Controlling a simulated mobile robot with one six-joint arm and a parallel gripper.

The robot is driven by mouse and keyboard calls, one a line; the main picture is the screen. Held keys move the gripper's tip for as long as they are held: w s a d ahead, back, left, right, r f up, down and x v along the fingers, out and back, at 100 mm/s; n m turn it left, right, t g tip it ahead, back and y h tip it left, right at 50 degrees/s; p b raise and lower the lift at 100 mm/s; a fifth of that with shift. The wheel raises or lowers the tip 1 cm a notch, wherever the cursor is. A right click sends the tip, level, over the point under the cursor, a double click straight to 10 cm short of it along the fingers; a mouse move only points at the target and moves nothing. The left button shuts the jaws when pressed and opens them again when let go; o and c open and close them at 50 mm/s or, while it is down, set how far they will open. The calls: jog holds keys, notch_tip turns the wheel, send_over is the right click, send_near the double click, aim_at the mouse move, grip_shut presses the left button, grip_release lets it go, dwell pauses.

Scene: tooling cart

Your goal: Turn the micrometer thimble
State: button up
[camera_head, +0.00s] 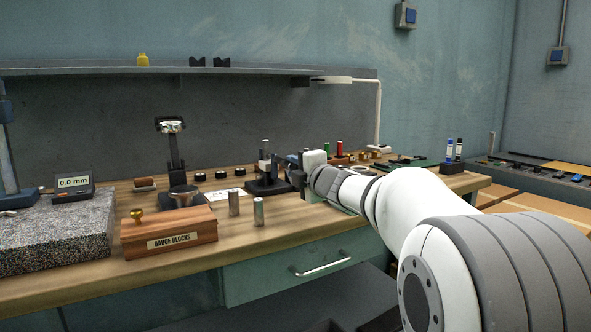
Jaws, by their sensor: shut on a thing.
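The micrometer stand (266,184) is a black block on the wooden bench, a little right of the middle, with a small upright metal part (264,152) above it. My gripper (291,167) reaches in from the right, close against the right side of this stand. It is shut on the micrometer thimble. The thimble and most of the fingers are hidden by my own wrist and too small to make out, so the thimble's turn and scale cannot be read.
Two metal cylinders (234,203) and a wooden gauge block box (169,238) stand front left of the stand. A dial gauge stand (177,165) is behind the box. A granite plate (50,236) fills the left. A lamp post (378,115) rises behind my arm.

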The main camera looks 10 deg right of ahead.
jog(key=shift+a, duration=0.1)
jog(key=o, duration=1)
jog(key=p+v, duration=0.1)
jog(key=v, duration=0.6)
jog(key=shift+s+p, duration=0.3)
jog(key=shift+s, duration=0.05)
